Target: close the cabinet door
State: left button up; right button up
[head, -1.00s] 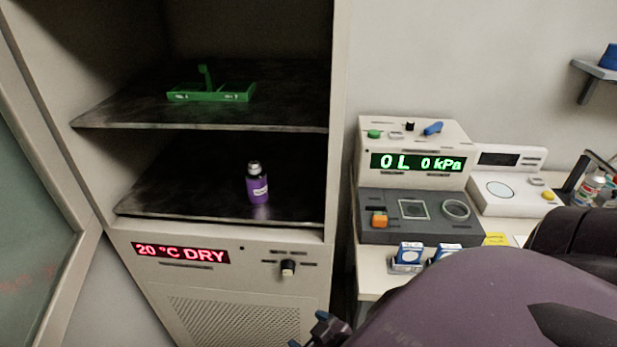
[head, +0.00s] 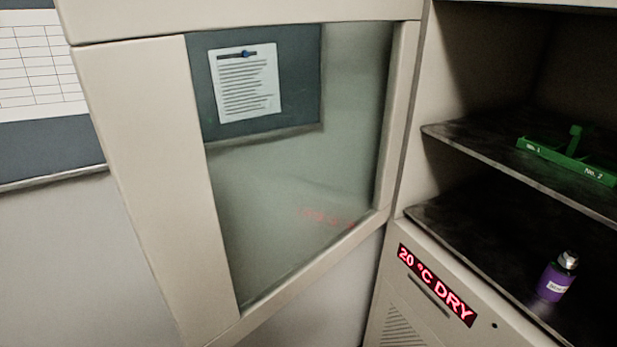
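The cabinet door (head: 155,150) stands wide open at the left of the cabinet, with a pale frame and a glass pane (head: 290,190). It meets the cabinet (head: 405,150) along its right edge. The cabinet's inside is exposed on the right of the head view. Neither of my grippers shows in the head view.
A display reading 20 °C DRY (head: 436,285) is below the cabinet opening. Behind the door is a wall board with a paper sheet (head: 246,82), seen through the glass. Another chart (head: 35,65) hangs at the far left. Bare wall (head: 70,260) is left of the door.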

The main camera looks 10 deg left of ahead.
aim_at(130, 60)
jog(key=k+j+u, duration=0.1)
jog(key=j+u, duration=0.3)
jog(key=j, duration=0.15)
jog(key=j+u, duration=0.45)
jog(key=j, duration=0.15)
jog(key=j+u, duration=0.4)
jog(key=j, duration=0.2)
